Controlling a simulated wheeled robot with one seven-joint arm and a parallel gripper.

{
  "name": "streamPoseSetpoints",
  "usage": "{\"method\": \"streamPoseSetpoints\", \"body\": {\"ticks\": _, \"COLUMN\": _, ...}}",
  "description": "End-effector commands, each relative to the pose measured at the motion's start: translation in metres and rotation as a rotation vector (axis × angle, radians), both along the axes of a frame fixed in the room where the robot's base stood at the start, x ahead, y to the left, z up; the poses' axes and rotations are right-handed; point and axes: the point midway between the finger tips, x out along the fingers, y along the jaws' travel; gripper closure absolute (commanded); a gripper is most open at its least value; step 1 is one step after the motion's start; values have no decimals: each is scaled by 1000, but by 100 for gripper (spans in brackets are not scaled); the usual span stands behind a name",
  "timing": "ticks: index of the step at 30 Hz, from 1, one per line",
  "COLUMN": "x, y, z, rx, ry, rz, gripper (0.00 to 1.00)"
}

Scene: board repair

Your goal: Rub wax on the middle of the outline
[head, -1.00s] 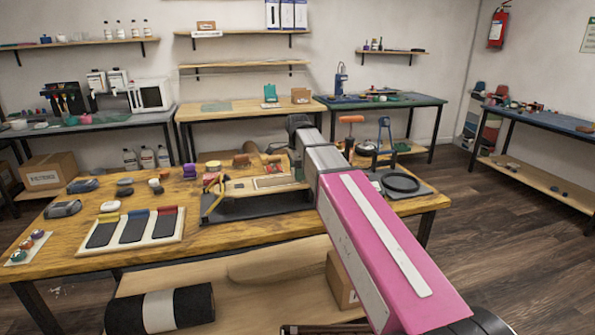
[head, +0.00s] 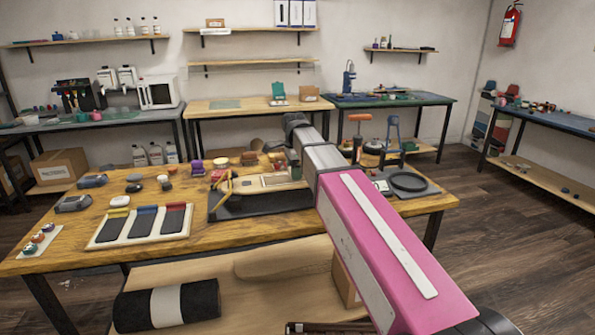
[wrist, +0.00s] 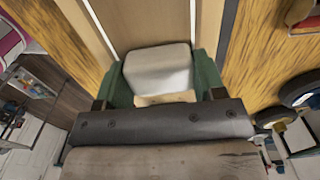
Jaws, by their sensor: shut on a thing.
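My gripper (wrist: 159,78) is shut on a pale, off-white block of wax (wrist: 158,66), held between its two green fingers. In the wrist view, the wax lies over a light wooden board (wrist: 150,25) marked with dark and pale lines running lengthwise. In the head view, the board (head: 248,184) rests in a dark stand on the wooden table, with a brown rectangular outline (head: 274,180) on its top. My gripper (head: 294,168) is at the right end of that outline. I cannot tell whether the wax touches the board. My arm hides the board's right end.
Left of the board, a pale tray (head: 98,240) holds several dark pads. Small containers stand behind it. The table's front edge is mostly clear.

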Motion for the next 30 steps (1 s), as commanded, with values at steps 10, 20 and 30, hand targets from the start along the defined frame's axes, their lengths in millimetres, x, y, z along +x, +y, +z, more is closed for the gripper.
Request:
{"method": "streamPoseSetpoints", "body": {"ticks": 10, "x": -7, "y": 25, "z": -2, "rx": 0, "ry": 0, "rz": 1, "gripper": 65}}
{"method": "streamPoseSetpoints", "body": {"ticks": 20, "x": -11, "y": 37, "z": -3, "rx": 1, "ry": 0, "rz": 2, "gripper": 65}}
{"method": "streamPoseSetpoints", "body": {"ticks": 30, "x": -17, "y": 61, "z": -1, "rx": 1, "ry": 0, "rz": 3, "gripper": 65}}
